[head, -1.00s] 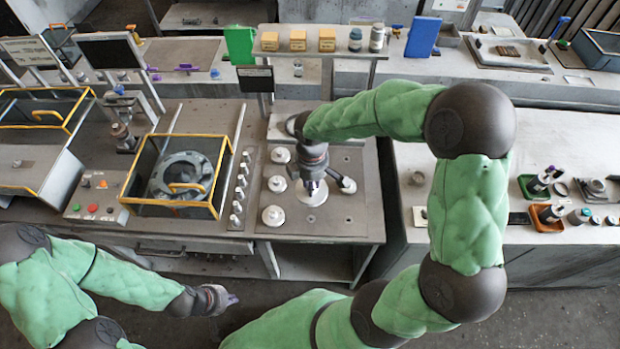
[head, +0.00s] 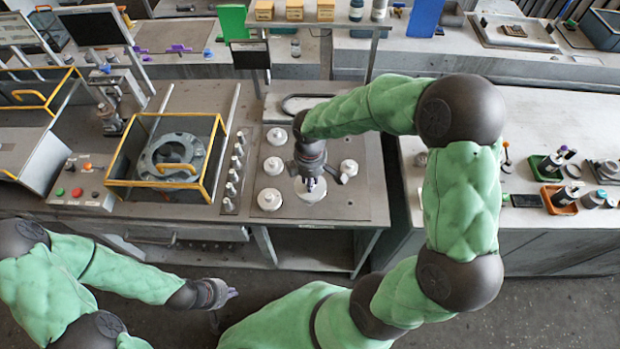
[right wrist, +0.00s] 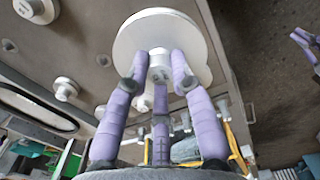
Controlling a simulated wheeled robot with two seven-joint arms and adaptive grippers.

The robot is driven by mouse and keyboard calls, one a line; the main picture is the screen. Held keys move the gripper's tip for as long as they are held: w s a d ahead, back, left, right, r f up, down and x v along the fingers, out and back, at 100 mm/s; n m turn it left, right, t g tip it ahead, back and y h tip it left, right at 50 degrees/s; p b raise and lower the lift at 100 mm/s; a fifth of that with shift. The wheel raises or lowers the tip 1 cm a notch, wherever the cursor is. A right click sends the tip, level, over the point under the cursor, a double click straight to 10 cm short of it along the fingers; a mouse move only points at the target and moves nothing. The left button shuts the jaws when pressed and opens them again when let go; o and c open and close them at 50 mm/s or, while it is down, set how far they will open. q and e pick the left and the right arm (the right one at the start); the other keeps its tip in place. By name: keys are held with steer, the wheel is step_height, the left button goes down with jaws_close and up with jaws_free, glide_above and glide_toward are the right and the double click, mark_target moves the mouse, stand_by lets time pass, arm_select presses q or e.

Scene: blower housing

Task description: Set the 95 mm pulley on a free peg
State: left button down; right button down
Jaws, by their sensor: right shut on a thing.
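My right gripper (head: 311,180) is shut on the hub of a pale grey pulley (head: 310,195), a wide flat disc, over the front part of the peg board (head: 340,212). The right wrist view shows the fingers (right wrist: 160,70) around the hub and the disc (right wrist: 165,25) beyond them; the disc hides what lies beneath. I cannot tell its height above the board. Smaller pulleys stand on the board: three in the left column, one of them at the front (head: 270,199), and another at the right (head: 349,167). My left gripper (head: 230,293) appears open and empty, in front of the bench.
A yellow-edged clear box (head: 118,165) with a grey ring-shaped housing (head: 165,152) stands left of the board. A strip of small white knobs (head: 232,175) lies between them. A raised shelf (head: 300,24) stands behind. Another bench (head: 470,215) is at the right, across a gap.

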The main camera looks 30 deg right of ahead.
step_height(320, 180, down, 5)
steer(key=b, duration=0.3)
steer(key=shift+r, duration=0.1)
steer(key=shift+f+b, duration=0.65)
steer(key=shift+f, duration=0.05)
steer(key=shift+f+b, duration=0.6)
steer(key=shift+f, duration=0.6)
stand_by(0.9)
steer(key=c, duration=1)
jaws_free()
steer(key=shift+r, duration=0.2)
steer(key=shift+r+p, duration=3.2)
steer(key=shift+r, duration=0.45)
